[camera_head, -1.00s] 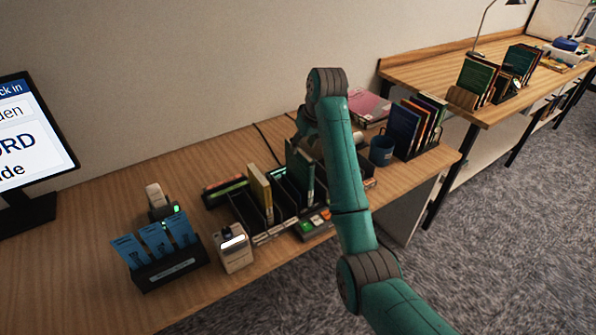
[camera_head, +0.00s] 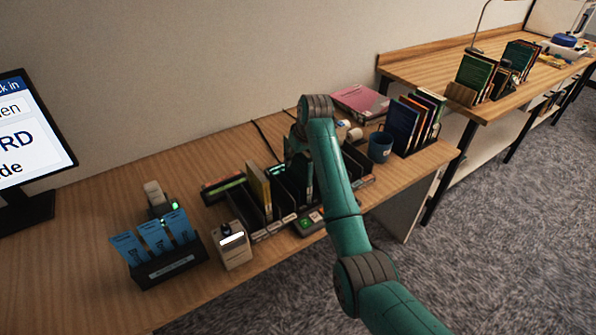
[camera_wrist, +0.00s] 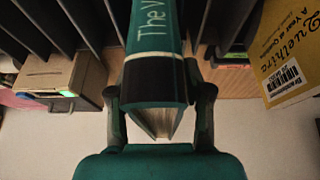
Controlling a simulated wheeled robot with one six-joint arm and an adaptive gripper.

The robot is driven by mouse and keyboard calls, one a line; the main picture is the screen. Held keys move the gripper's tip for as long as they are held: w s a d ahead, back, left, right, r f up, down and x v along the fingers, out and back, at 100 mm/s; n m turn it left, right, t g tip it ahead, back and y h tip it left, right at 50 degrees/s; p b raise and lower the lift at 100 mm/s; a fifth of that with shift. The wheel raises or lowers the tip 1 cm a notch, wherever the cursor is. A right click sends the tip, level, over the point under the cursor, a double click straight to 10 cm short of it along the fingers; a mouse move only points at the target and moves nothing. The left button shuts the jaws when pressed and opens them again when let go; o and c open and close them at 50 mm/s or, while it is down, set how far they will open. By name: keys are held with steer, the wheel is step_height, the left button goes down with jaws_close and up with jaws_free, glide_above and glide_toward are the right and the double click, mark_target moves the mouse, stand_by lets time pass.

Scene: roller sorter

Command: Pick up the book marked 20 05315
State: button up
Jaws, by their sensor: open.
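A teal book (camera_wrist: 155,78) with a white band and white lettering stands spine-up between the fingers of my gripper (camera_wrist: 158,94) in the wrist view. The fingers are open, one on each side of the book. I cannot tell whether either touches it. In the head view my arm largely hides this book and my gripper. A yellow book (camera_head: 258,188) stands to its left in the black slotted sorter (camera_head: 262,233); the wrist view shows its cover with a barcode label (camera_wrist: 285,80). I cannot read the number 20 05315 on any book.
Slot dividers stand close around the teal book. A card holder (camera_head: 170,262) and a small beige device (camera_head: 232,246) stand left of the sorter. A blue mug (camera_head: 380,147) and a rack of books (camera_head: 407,127) stand to the right. The desk's left front is clear.

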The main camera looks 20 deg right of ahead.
steer(key=shift+f, duration=0.3)
stand_by(0.5)
steer(key=shift+r, duration=0.1)
jaws_close()
